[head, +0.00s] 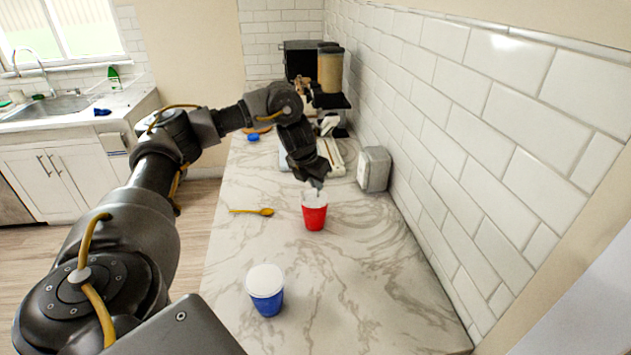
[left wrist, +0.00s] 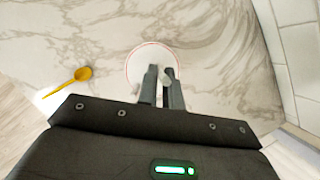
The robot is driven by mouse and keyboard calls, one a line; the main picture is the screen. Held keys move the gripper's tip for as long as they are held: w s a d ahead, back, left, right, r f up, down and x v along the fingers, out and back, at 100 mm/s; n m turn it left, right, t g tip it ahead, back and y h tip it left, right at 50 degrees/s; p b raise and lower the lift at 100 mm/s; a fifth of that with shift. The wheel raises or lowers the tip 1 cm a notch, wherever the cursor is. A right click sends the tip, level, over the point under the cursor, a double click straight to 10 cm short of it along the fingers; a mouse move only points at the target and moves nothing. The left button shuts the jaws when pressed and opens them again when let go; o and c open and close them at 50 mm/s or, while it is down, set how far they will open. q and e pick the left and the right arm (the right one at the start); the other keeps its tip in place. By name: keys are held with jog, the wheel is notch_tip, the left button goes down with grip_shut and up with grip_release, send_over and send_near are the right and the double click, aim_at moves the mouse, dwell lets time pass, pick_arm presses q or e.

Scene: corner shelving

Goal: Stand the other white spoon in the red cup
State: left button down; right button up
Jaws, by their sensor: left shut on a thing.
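The red cup (head: 314,217) stands upright on the marble counter, with a white inside. In the left wrist view its round white opening (left wrist: 140,62) lies just beyond my fingertips. My left gripper (head: 317,184) points down right over the cup, its fingertips at about the rim. In the left wrist view its fingers (left wrist: 161,88) are shut on a small pale thing (left wrist: 166,79), which looks like the white spoon. The spoon is mostly hidden by the fingers and blends with the cup's white inside. I cannot tell how deep it reaches. My right gripper is out of view.
A yellow spoon (head: 254,211) lies left of the red cup. A blue cup (head: 267,302) with a white top stands nearer. A grey toaster-like box (head: 374,169) stands by the tiled wall, with appliances behind. The counter (head: 355,290) is clear at the front right.

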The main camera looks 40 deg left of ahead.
pick_arm(q)
jog(key=c, duration=1.5)
grip_release()
jog(key=p+v, duration=0.3)
jog(key=v, duration=0.8)
jog(key=shift+f+p, duration=0.1)
jog(key=shift+p, duration=0.2)
jog(key=shift+f, duration=0.1)
